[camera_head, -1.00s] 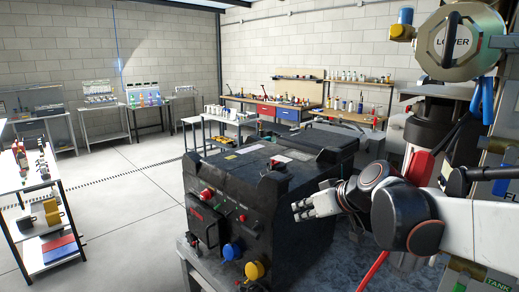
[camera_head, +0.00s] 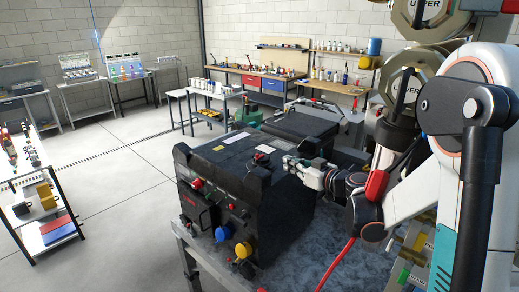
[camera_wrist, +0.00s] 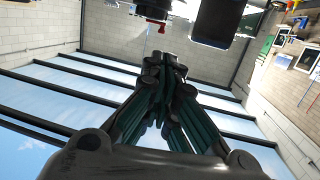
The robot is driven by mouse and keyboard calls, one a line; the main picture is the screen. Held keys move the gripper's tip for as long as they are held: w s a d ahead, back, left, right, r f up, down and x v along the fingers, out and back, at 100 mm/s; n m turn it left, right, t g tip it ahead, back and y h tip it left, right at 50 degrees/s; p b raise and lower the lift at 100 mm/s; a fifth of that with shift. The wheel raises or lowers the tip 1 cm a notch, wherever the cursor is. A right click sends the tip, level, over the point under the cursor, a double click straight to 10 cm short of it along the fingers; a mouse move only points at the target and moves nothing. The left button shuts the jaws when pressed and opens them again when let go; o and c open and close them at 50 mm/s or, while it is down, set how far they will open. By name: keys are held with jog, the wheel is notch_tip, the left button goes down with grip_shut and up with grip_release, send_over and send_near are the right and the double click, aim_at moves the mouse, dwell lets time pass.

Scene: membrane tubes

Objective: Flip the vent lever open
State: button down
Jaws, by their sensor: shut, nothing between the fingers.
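My gripper (camera_head: 290,162) is at the end of my arm, just above the right side of the big black machine, pointing left. Its fingers look closed together and empty; the wrist view shows the fingertips (camera_wrist: 163,62) meeting. I cannot clearly make out the vent lever.
The black machine (camera_head: 228,212), with blue and yellow knobs, stands on a mottled table (camera_head: 300,245). A red hose (camera_head: 335,265) crosses the table's front. Octagonal end caps marked UPPER (camera_head: 419,15) and LOWER (camera_head: 402,85) are at the right. Workbenches line the back wall; open floor is at left.

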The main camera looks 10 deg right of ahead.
dwell(0.3)
jog(key=p, duration=0.1)
send_near(260, 155)
jog(key=w+a+r, duration=0.1)
jog(key=w+a, duration=0.3)
jog(key=shift+r, duration=0.3)
jog(key=shift+a, duration=0.15)
jog(key=shift+a, duration=0.1)
jog(key=shift+a+m+h, duration=0.1)
jog(key=shift+m+h, duration=0.3)
jog(key=shift+h, duration=0.1)
